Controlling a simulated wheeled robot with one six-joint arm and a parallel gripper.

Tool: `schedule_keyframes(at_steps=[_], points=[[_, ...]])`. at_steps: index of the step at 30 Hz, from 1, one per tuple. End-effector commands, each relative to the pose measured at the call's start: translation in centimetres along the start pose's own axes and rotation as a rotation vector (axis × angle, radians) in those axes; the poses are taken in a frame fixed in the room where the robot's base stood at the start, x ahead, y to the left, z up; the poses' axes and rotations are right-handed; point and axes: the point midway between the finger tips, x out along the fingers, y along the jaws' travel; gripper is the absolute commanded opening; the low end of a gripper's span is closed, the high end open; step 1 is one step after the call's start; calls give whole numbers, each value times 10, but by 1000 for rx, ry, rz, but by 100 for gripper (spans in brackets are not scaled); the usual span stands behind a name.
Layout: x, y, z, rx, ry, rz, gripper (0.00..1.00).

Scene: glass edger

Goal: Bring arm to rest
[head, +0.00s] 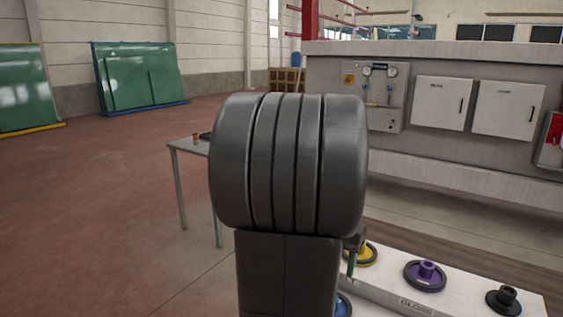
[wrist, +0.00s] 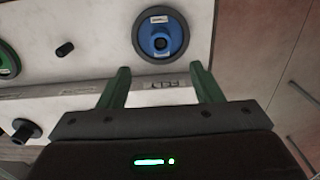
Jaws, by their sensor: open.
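My gripper (wrist: 160,85) shows in the wrist view with its two green fingers spread apart and nothing between them. A blue wheel (wrist: 161,34) with a dark rim lies on the white surface just beyond the fingertips, apart from them. In the head view my own dark arm fills the middle and hides most of the gripper; only a small green part shows at its right side. The blue wheel is mostly hidden there, with a sliver (head: 343,305) showing at the bottom.
The white bench (head: 385,290) carries a yellow wheel (head: 361,254), a purple wheel (head: 426,275) and a black wheel (head: 503,300). A green wheel (wrist: 6,62) shows in the wrist view. A grey machine (head: 450,60) stands behind.

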Motion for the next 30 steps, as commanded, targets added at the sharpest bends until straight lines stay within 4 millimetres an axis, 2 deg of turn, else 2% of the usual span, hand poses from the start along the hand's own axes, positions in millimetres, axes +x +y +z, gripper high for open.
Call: schedule_keyframes(at_steps=[3, 17, 21, 28, 29, 30], points=[[26, 0, 0, 0, -3, 2, 59], [118, 0, 0, 0, -3, 2, 59], [92, 0, -1, 0, 4, -1, 59], [62, 0, -1, 0, 3, -1, 59], [66, 0, -1, 0, 4, -1, 59], [57, 0, -1, 0, 3, -1, 59]])
